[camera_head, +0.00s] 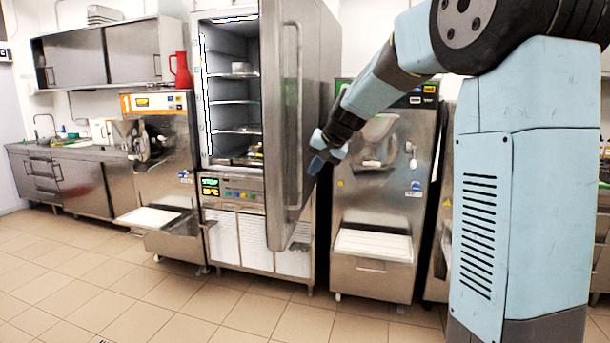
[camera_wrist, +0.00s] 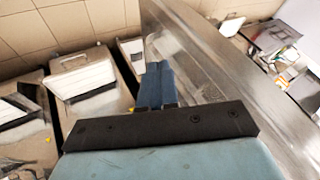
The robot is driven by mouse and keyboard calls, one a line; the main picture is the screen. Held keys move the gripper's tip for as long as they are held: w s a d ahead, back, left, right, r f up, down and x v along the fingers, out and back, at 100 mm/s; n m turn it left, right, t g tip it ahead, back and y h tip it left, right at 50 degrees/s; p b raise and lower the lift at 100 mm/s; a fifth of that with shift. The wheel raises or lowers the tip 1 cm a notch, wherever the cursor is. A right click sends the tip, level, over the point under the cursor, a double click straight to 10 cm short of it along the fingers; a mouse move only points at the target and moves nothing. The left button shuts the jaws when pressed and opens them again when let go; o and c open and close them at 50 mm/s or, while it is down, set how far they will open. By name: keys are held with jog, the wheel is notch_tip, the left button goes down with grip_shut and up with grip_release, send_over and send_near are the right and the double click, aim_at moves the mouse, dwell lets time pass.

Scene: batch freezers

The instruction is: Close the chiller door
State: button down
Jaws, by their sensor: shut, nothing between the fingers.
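The chiller (camera_head: 231,215) is a tall steel cabinet in the middle of the head view. Its door (camera_head: 290,120) stands wide open, hinged on the right, with its edge and long handle towards me. Inside show several shelves (camera_head: 236,102) with a few small items. My gripper (camera_head: 318,160) is shut and empty, on the right, outer side of the door at mid height. In the wrist view my gripper (camera_wrist: 156,80) points along the door's steel face (camera_wrist: 200,60), very close to it; I cannot tell whether they touch.
A batch freezer (camera_head: 160,150) with a red jug (camera_head: 181,70) on top stands left of the chiller. Another batch freezer (camera_head: 372,240) stands right, behind my arm. A sink counter (camera_head: 75,175) is at far left. The tiled floor (camera_head: 130,290) in front is clear.

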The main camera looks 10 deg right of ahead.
send_near(284, 195)
notch_tip(284, 195, down, 4)
jog(key=d, duration=0.2)
jog(key=shift+w+a+r, duration=0.1)
jog(key=shift+w+a, duration=0.5)
jog(key=shift+a, duration=0.25)
jog(key=shift+w+a+r, duration=0.1)
jog(key=shift+w+a, duration=0.45)
jog(key=shift+a, duration=0.3)
